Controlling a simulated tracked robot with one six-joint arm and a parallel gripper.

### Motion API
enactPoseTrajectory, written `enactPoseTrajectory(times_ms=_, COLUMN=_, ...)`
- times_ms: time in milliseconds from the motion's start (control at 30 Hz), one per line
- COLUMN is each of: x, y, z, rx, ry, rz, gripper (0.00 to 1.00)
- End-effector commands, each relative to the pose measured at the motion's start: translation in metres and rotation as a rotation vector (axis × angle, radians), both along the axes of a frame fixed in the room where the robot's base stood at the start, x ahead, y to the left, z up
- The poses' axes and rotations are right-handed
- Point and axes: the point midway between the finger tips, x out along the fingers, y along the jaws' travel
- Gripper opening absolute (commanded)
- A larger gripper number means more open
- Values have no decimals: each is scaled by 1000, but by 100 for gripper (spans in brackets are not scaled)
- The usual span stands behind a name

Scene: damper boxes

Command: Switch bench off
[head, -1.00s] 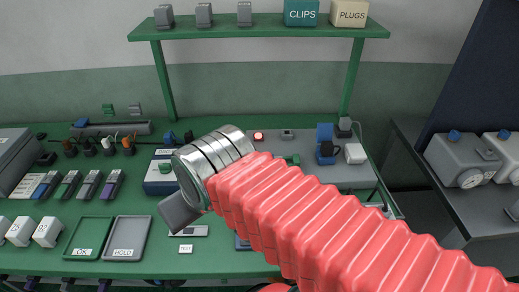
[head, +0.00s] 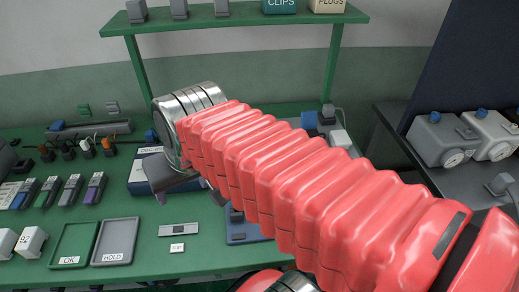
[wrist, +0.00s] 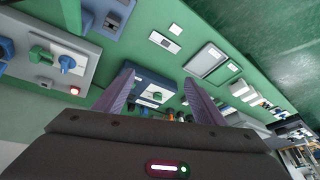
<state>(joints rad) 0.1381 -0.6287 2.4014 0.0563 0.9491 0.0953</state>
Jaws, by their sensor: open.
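My gripper (wrist: 162,88) is open in the wrist view, with a purple-grey finger on each side and nothing between the tips. Beyond the fingers is a blue box (wrist: 146,82) with a white face and a small green part; it also shows at the left of my wrist in the head view (head: 140,178). At the left of the wrist view is a grey panel (wrist: 20,68) with a lit red lamp (wrist: 75,91), a blue knob (wrist: 67,63), a green part (wrist: 39,55) and a small grey switch (wrist: 46,83). In the head view my arm hides most of this panel. No switch is clearly labelled for the bench.
Trays marked OK (head: 74,246) and HOLD (head: 115,242) lie at the left on the green bench. A blue plate (head: 240,232) lies under my arm. A green shelf (head: 235,22) stands over the back. A dark side table (head: 465,178) bears grey boxes at the right.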

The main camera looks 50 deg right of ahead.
Motion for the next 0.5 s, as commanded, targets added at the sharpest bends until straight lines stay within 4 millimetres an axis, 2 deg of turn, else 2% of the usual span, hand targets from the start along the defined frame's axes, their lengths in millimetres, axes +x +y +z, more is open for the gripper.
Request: enactPoseTrajectory(times_ms=500, x=52, y=-88, z=8, rx=255, ry=146, rz=-594, gripper=66)
